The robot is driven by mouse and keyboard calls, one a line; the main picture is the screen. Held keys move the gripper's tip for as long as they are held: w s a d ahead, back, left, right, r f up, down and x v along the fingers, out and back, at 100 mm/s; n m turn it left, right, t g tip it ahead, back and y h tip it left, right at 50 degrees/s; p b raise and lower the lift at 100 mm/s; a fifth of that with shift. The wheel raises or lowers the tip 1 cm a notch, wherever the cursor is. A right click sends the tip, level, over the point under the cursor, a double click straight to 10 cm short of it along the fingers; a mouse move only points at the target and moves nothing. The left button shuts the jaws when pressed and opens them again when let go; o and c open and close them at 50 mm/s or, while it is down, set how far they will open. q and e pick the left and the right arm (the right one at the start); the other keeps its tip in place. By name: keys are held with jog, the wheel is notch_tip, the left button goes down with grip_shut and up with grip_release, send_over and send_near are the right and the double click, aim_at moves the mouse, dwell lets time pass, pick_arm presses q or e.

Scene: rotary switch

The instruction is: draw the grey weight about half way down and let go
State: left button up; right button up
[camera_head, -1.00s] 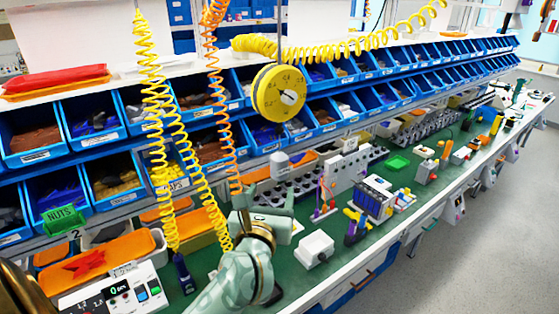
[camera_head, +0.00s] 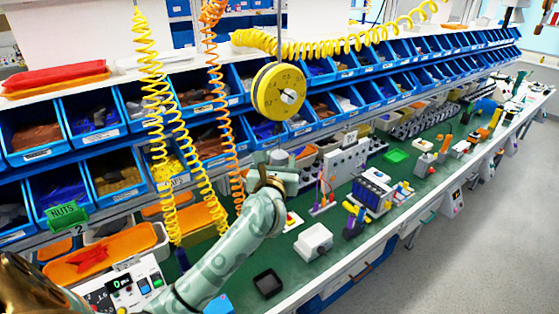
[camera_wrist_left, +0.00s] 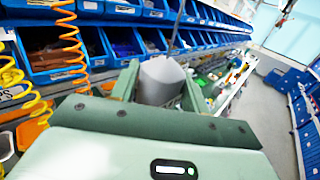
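The grey weight (camera_head: 278,157) is a small rounded cylinder below a round yellow dial (camera_head: 279,91). In the left wrist view the weight (camera_wrist_left: 162,81) shows between the two green fingers, with a thin cord rising above it. My left gripper (camera_head: 280,174) is at the weight, just below and in front of it in the head view. Its fingers (camera_wrist_left: 161,92) stand apart on either side of the weight, with narrow gaps; I see no clear grip. The lower part of the weight is hidden by the gripper. My right gripper is not in view.
Yellow coiled hoses (camera_head: 160,130) and an orange one (camera_head: 222,110) hang left of my left gripper. Blue parts bins (camera_head: 120,180) line the back. On the green bench stand a white box (camera_head: 313,241), a black tray (camera_head: 268,283) and a blue rack (camera_head: 372,192).

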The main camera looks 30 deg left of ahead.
pick_arm(q)
grip_shut()
notch_tip(320, 180, down, 6)
jog(key=b, duration=0.4)
jog(key=shift+b, duration=0.3)
jog(key=shift+o, duration=2.4)
grip_release()
jog(key=b+v, duration=0.2)
jog(key=v, duration=1.4)
jog(key=shift+s+d, duration=0.1)
